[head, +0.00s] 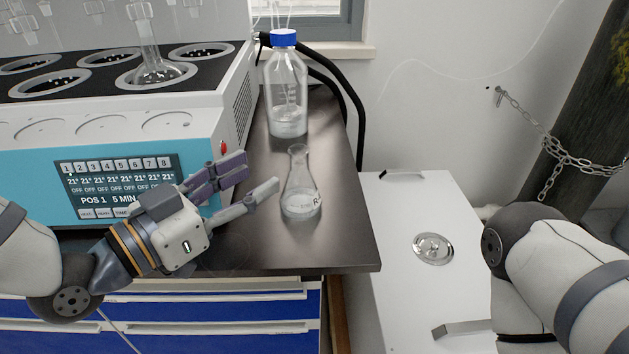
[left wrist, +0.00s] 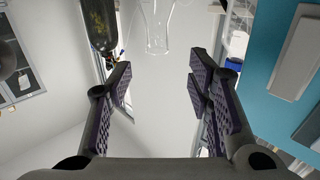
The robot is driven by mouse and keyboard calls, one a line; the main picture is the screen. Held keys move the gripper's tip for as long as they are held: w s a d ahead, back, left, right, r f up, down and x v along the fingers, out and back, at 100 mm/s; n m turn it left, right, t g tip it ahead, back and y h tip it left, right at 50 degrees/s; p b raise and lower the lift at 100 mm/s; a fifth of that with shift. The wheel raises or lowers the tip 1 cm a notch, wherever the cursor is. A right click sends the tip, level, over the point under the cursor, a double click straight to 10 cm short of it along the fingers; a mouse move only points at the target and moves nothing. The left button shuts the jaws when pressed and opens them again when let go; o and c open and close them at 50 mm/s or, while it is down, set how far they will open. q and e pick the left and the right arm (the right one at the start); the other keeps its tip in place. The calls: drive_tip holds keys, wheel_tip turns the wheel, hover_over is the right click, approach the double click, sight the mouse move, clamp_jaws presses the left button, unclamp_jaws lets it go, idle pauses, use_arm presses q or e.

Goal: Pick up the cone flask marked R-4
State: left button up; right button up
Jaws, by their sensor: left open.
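The clear cone flask (head: 300,196) stands upright on the dark bench top, with a little clear liquid at its bottom. An "R" shows at the right edge of its label; the rest of the mark turns out of sight. My left gripper (head: 259,170) is open and empty, just left of the flask, with its fingers pointing towards it. In the left wrist view the flask (left wrist: 157,38) appears upside down, beyond and between the spread fingertips (left wrist: 160,72). My right arm enters at the right of the head view, but its gripper is not seen.
A bottle with a blue cap (head: 287,95) stands behind the flask. The blue and white distiller (head: 190,135) stands to the left, close to my left gripper. The bench's right edge (head: 365,220) is near, with a lower white box (head: 425,200) beyond it.

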sight(292, 156)
use_arm(q)
drive_tip(key=x, duration=0.9)
drive_tip(key=shift+w+d+f, duration=0.1)
drive_tip(key=shift+w+d, duration=0.05)
drive_tip(key=shift+d, duration=0.25)
clamp_jaws()
